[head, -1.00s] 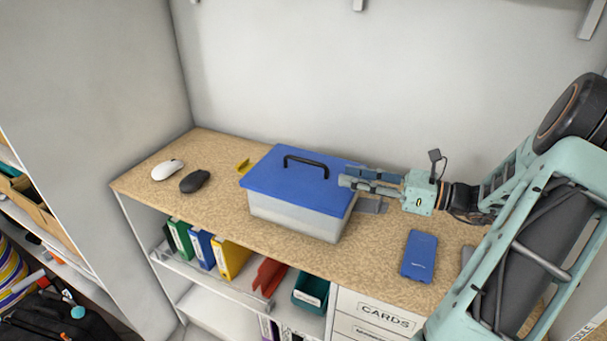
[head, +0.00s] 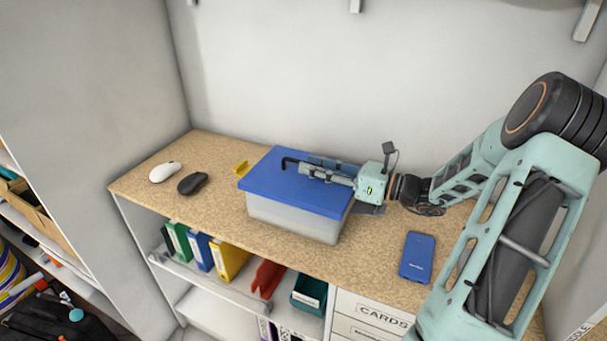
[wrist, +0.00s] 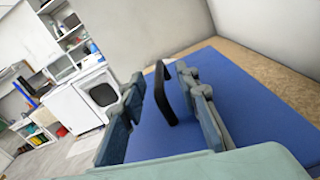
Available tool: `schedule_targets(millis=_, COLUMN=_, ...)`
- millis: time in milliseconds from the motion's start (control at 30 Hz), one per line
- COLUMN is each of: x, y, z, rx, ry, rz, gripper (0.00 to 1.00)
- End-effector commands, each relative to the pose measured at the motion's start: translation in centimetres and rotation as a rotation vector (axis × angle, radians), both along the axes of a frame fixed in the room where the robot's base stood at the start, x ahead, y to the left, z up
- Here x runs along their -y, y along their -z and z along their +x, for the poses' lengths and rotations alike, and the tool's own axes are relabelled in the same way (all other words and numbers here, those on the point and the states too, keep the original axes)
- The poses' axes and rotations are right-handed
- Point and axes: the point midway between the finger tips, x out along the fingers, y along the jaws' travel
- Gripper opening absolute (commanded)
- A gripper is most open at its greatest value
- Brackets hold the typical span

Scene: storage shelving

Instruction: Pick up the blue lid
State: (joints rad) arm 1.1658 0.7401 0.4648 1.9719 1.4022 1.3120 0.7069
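The blue lid (head: 270,180) lies flat on a clear plastic box (head: 290,217) on the wooden counter. Its black handle (head: 287,161) stands up from the middle of the lid. My gripper (head: 306,165) is over the lid, reaching in from the right, with its fingers at the handle. In the wrist view, my gripper (wrist: 160,108) is open, and the black handle (wrist: 162,92) stands between the two fingers, apart from both as far as I can see. The blue lid (wrist: 240,105) fills the lower right there. The handle's right end is hidden by my gripper in the head view.
A white mouse (head: 166,171) and a black mouse (head: 193,183) lie at the counter's left. A small yellow item (head: 241,167) is beside the box. A blue phone-like item (head: 417,257) lies at the right. Binders (head: 229,260) stand on the shelf below. The wall rises behind.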

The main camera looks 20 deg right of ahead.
Motion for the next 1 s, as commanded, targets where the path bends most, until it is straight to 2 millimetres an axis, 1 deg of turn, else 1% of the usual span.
schedule_targets(millis=233, x=-0.14, y=0.03, z=0.12, rx=0.0, ry=0.0, rz=0.0, gripper=0.29)
schedule_targets(millis=500, x=-0.12, y=0.03, z=0.1, rx=0.0, ry=0.0, rz=0.0, gripper=0.0)
schedule_targets(millis=867, x=-0.11, y=-0.01, z=0.1, rx=0.0, ry=-0.001, rz=0.0, gripper=0.0)
schedule_targets(millis=1000, x=-0.11, y=-0.33, z=0.1, rx=0.001, ry=0.0, rz=-0.001, gripper=0.0)
